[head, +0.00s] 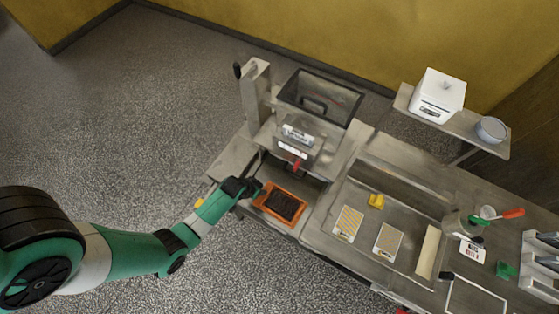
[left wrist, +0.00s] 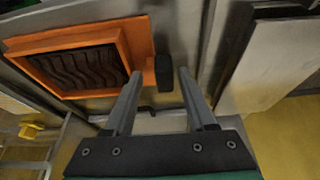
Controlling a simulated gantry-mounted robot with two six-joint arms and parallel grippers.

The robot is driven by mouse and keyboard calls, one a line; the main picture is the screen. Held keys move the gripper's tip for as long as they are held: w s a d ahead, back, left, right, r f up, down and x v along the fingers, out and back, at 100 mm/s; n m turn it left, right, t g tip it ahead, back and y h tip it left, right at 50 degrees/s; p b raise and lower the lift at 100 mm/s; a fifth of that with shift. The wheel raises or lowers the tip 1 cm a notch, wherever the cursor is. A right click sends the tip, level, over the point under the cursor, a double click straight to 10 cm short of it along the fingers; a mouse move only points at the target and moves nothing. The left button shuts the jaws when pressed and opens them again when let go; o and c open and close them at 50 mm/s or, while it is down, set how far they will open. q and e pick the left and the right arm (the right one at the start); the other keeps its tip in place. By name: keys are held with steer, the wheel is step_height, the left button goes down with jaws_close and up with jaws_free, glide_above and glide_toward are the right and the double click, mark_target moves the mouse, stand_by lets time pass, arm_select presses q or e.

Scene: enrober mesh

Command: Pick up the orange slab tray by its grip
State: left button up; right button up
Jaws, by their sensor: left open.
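The orange slab tray (head: 264,201) holds a dark slab with wavy ridges and sits on the steel surface in front of the machine. In the left wrist view the tray (left wrist: 140,42) is at the upper left, with its black grip (left wrist: 164,73) sticking out to the right. My left gripper (head: 256,187) is at the tray's left side in the head view. In the left wrist view my left gripper (left wrist: 160,76) is open, with its fingertips on either side of the black grip. I cannot tell whether they touch it. My right gripper is not in view.
A machine with a clear hopper (head: 318,97) stands behind the tray. A shelf holds a white box (head: 437,95) and a bowl (head: 491,129).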

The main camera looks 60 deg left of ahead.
arm_select(q)
steer(key=shift+x, duration=1.05)
jaws_close()
steer(key=shift+r, duration=0.1)
steer(key=shift+r, duration=0.1)
